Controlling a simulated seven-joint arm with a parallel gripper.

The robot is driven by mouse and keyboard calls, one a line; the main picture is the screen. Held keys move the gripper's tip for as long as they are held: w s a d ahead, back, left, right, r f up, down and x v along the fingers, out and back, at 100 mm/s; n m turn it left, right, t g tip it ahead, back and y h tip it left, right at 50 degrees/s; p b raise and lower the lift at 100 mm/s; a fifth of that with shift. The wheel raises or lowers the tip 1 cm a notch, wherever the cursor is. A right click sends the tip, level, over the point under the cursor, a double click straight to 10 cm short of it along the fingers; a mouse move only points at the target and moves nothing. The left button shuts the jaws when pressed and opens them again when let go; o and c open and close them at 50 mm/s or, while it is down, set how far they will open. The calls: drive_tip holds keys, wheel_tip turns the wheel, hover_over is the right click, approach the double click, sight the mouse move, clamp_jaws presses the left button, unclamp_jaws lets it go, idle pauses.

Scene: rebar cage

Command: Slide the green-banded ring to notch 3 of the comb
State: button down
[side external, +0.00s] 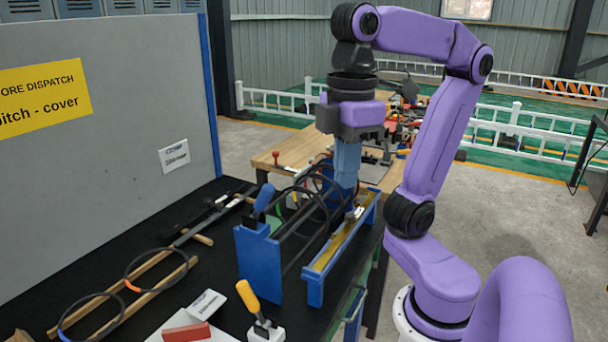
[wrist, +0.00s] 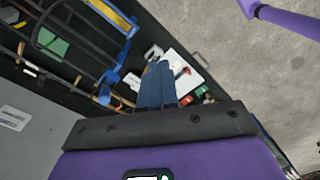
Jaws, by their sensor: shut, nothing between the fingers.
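The rebar cage (side external: 300,236) has dark rods running back from a blue end plate (side external: 258,265), with several dark rings (side external: 318,200) around them. I cannot make out a green band on any ring, so I cannot tell which is the green-banded one. A blue rail with a yellow strip (side external: 328,254) runs along the cage's right side. It may be the comb; its notches are too small to tell. My gripper (side external: 346,186) points down near the far part of the rail, its blue fingers shut and empty. The wrist view shows the fingers (wrist: 157,66) together, with the cage (wrist: 85,45) at upper left.
Two loose rings, one orange-banded (side external: 132,286) and one blue-banded, lie on wooden strips left of the cage. A yellow-handled tool (side external: 248,296) and a red block (side external: 187,332) are in front. A grey panel (side external: 110,120) stands at the left.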

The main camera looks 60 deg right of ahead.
drive_tip(key=w+d+r+m+g+y, duration=0.1)
drive_tip(key=w+d+m, duration=0.4)
drive_tip(key=w+m, duration=0.3)
drive_tip(key=w+d+m, duration=0.4)
drive_tip(key=w+m, duration=0.4)
drive_tip(key=w+d+f+m+t+y, duration=0.1)
drive_tip(key=w+d+m, duration=0.1)
drive_tip(key=d+m, duration=0.6)
drive_tip(key=w+d+m+y, duration=0.15)
drive_tip(key=d+m, duration=0.35)
drive_tip(key=d, duration=0.8)
drive_tip(key=a+x, duration=0.1)
drive_tip(key=x, duration=1.6)
drive_tip(key=shift+w+a+r, duration=0.15)
drive_tip(key=shift+a+r, duration=0.05)
drive_tip(key=shift+a, duration=0.2)
drive_tip(key=shift+a, duration=0.1)
